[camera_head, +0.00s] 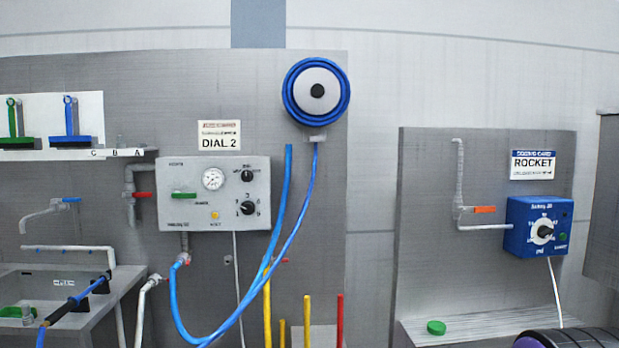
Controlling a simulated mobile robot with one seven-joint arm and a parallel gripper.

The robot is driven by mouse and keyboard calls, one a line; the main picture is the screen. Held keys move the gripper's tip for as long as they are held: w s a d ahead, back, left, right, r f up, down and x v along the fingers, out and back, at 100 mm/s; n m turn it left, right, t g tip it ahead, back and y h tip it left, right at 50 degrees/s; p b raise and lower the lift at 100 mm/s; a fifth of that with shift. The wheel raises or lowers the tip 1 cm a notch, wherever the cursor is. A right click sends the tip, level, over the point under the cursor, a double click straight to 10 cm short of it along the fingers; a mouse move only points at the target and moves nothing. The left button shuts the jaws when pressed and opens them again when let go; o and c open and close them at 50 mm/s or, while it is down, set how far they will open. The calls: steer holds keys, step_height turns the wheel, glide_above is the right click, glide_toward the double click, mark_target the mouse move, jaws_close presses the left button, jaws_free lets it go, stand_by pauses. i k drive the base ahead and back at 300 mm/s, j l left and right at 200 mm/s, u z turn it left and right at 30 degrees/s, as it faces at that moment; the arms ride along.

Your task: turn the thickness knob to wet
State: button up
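A grey control panel (214,249) hangs on the wall left of centre. It carries an upper black knob (246,175) and a lower black knob (248,208) with marks around it. A blue box (525,245) on the right panel carries another black knob (544,231) on a white dial face. The lettering beside the knobs is too small to read, so I cannot tell which one is the thickness knob or where it points. My gripper is not in view.
A blue hose (180,310) loops below the grey panel towards a hose reel (316,91). A sink (112,288) with a blue-and-black wand (70,303) is at left. A green disc (436,327) lies on the right-hand ledge. A dark ribbed object (575,338) is at bottom right.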

mark_target(246, 176)
steer(key=i+j, duration=0.15)
steer(key=j, duration=0.2)
steer(key=i+j, duration=0.1)
steer(key=j, duration=0.2)
steer(key=i+j, duration=0.15)
steer(key=j, duration=0.2)
steer(key=i+j, duration=0.1)
steer(key=j, duration=0.2)
steer(key=i+j, duration=0.15)
steer(key=j, duration=0.2)
steer(key=l+z, duration=0.05)
